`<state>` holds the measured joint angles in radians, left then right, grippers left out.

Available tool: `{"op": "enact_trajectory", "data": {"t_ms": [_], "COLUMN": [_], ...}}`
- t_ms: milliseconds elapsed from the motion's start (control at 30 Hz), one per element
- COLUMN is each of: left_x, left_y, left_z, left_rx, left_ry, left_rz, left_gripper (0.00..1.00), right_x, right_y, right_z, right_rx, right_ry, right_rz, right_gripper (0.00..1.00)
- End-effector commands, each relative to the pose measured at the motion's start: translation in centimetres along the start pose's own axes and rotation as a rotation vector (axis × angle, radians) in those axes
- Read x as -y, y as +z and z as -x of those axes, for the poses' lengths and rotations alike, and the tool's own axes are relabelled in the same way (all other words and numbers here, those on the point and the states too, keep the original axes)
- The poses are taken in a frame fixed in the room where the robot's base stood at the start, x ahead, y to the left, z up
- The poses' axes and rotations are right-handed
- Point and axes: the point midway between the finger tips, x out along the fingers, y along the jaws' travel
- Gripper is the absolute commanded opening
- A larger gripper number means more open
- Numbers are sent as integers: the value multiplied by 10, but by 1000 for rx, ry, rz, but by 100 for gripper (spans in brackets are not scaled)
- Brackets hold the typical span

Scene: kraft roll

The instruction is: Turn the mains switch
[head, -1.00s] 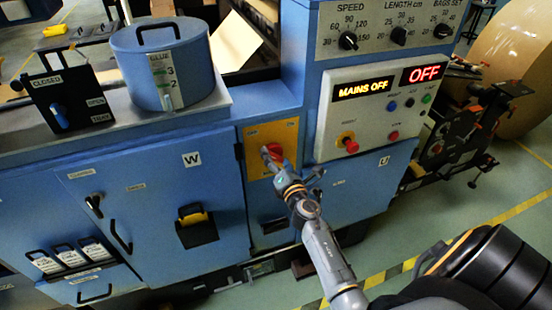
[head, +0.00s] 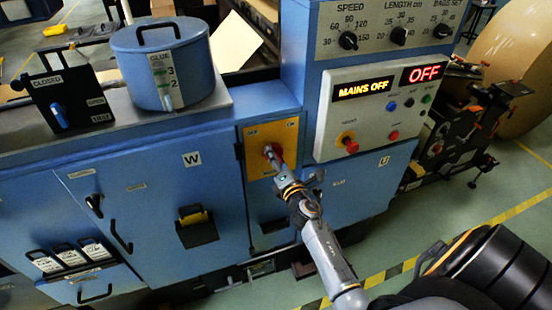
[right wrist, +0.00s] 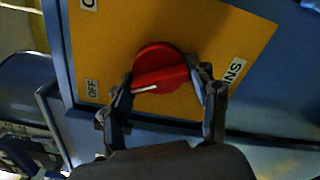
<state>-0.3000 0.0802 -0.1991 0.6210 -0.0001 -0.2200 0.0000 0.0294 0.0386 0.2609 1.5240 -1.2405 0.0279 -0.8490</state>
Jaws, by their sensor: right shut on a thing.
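The mains switch is a red round knob (right wrist: 161,70) on a yellow plate (right wrist: 190,30) in the right wrist view. Its white pointer line points left, toward the OFF label (right wrist: 91,88). A MAINS label (right wrist: 235,72) is at the right. My right gripper (right wrist: 164,88) has one finger on each side of the knob and is shut on it. In the head view the right gripper (head: 275,160) reaches the yellow plate (head: 284,132) and partly hides the knob. A display (head: 364,89) reads MAINS OFF. My left gripper is not in view.
The control panel (head: 325,140) with a red and yellow button (head: 348,143) is right of the plate. A blue glue pot (head: 165,65) stands on the machine at the left.

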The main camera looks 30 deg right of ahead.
Motion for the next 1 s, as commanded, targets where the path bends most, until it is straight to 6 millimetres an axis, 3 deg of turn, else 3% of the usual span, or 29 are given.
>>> {"op": "enact_trajectory", "data": {"t_ms": [1000], "left_x": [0], "left_y": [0], "left_z": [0], "left_rx": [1], "left_ry": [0], "left_rz": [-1], "left_gripper": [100], "right_x": [0], "right_y": [0], "right_z": [0], "right_rx": [0], "right_ry": [-1], "right_rz": [-964], "right_gripper": [29]}}
